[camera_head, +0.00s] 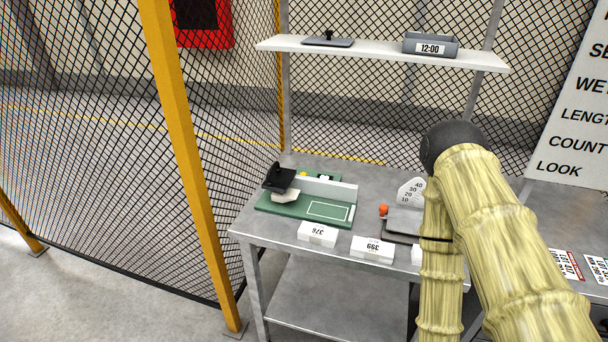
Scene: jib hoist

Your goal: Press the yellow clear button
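A small yellow spot (303,174), possibly the yellow clear button, shows at the back left of the grey workbench (262,222). It sits by a green device (277,204), just right of a black angled part (279,177). Dark pieces lie just right of it, behind a pale upright plate (330,187). It is too small to read any label. My arm, in a cream-yellow sleeve, rises from the lower right to a dark joint and turns down in front of the bench. My gripper is not in view.
White numbered blocks (318,233) stand along the bench's front edge. A grey scale-like device with an orange knob (383,210) stands beside my arm. A shelf (380,51) with a 12:00 display (430,46) hangs above. A yellow post (185,150) and mesh fence bound the left.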

